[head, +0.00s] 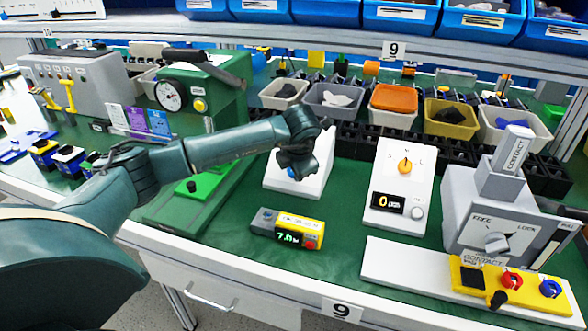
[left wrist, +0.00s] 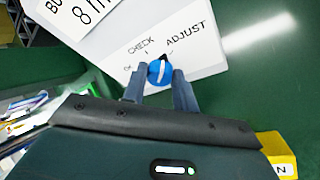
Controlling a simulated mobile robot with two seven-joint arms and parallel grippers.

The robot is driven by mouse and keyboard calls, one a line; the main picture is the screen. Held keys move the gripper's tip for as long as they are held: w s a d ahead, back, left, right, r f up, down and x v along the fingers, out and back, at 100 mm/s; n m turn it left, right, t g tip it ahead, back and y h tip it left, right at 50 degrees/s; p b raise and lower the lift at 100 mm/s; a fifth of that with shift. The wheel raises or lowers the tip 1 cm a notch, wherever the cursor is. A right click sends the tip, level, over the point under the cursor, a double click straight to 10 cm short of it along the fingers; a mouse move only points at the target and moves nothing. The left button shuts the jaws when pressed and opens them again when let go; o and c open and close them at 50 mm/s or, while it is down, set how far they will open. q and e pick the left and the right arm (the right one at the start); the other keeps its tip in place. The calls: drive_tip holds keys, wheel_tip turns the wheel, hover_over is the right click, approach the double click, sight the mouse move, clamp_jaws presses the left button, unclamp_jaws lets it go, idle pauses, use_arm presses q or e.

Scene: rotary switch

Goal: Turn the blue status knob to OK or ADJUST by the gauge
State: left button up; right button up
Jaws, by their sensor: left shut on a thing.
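The blue status knob (left wrist: 160,73) sits on a white panel (left wrist: 195,60) marked OK, CHECK and ADJUST in the left wrist view. Its white line points roughly up, towards the gap between CHECK and ADJUST; the exact mark is hard to tell. My left gripper (left wrist: 159,80) is shut on the knob, one finger on each side. In the head view my left gripper (head: 293,168) covers most of the knob and part of its panel (head: 318,178). A yellow and grey gauge (head: 290,228) in front shows about 7.0 in green digits. My right gripper is not in view.
A white panel with an orange knob and a 0 display (head: 400,190) stands to the right. A grey FREE/LOCK box (head: 497,220) is further right. A green machine with a round dial (head: 205,90) stands left. A card above the knob labels reads partly "8 m" (left wrist: 88,12).

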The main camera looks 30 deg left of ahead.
use_arm(q)
drive_tip(key=shift+m+y+b, duration=0.3)
drive_tip(key=shift+m, duration=0.6)
drive_tip(key=shift+m+t, duration=0.3)
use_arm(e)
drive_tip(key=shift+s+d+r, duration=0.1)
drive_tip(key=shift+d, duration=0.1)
use_arm(q)
drive_tip(key=shift+d, duration=0.1)
drive_tip(key=o, duration=1)
drive_tip(key=shift+c, duration=0.2)
drive_tip(key=v, duration=1.3)
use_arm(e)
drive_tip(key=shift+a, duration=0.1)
use_arm(q)
drive_tip(key=shift+d, duration=0.1)
